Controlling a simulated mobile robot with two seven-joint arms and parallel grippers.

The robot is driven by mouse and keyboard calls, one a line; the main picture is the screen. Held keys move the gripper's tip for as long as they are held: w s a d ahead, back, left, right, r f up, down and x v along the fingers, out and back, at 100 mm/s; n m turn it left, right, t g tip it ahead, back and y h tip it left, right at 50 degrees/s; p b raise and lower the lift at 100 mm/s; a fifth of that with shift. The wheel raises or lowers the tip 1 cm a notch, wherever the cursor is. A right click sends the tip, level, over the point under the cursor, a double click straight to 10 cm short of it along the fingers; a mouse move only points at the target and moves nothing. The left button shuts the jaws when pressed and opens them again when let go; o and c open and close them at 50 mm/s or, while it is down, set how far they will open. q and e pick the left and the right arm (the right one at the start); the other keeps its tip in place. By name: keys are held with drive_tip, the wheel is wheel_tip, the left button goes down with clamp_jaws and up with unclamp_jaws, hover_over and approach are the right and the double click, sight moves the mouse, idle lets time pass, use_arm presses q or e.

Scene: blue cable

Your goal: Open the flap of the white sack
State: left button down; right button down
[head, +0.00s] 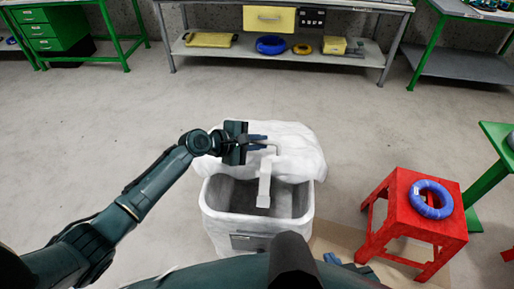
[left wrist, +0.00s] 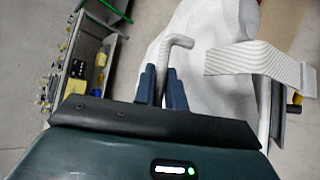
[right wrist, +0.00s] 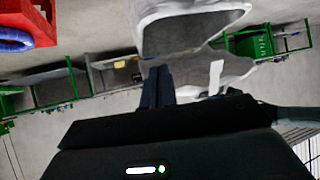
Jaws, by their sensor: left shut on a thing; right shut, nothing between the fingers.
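The white sack (head: 212,222) stands on the floor in the middle of the head view, with its grey inside showing through the open top. Its crumpled white flap (head: 305,150) is raised at the far side, and a pale strap (head: 264,185) hangs from it over the opening. My left gripper (head: 262,142) is shut on a thin bent handle at the flap; the handle (left wrist: 180,42) also shows in the left wrist view. My right gripper (right wrist: 158,82) is shut and empty, near the sack's front right side. The sack (right wrist: 190,10) also shows in the right wrist view.
A red stool (head: 415,210) with a blue cable coil (head: 432,199) stands right of the sack. A flat cardboard piece (head: 325,235) lies beside the sack. A grey workbench (head: 290,55) and green tables are at the back. The floor on the left is clear.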

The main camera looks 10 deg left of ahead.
use_arm(q)
drive_tip(key=shift+n+g, duration=0.3)
drive_tip(key=shift+g, duration=0.1)
drive_tip(key=shift+w+r+p, duration=0.6)
drive_tip(key=shift+w+r, duration=0.2)
drive_tip(key=shift+r, duration=0.2)
drive_tip(key=shift+w+r+p, duration=0.55)
drive_tip(key=shift+w+r, duration=0.25)
drive_tip(key=shift+r, duration=0.15)
drive_tip(key=c, duration=1.5)
unclamp_jaws()
drive_tip(key=shift+o, duration=0.2)
drive_tip(key=v, duration=1.3)
drive_tip(key=shift+r, duration=0.1)
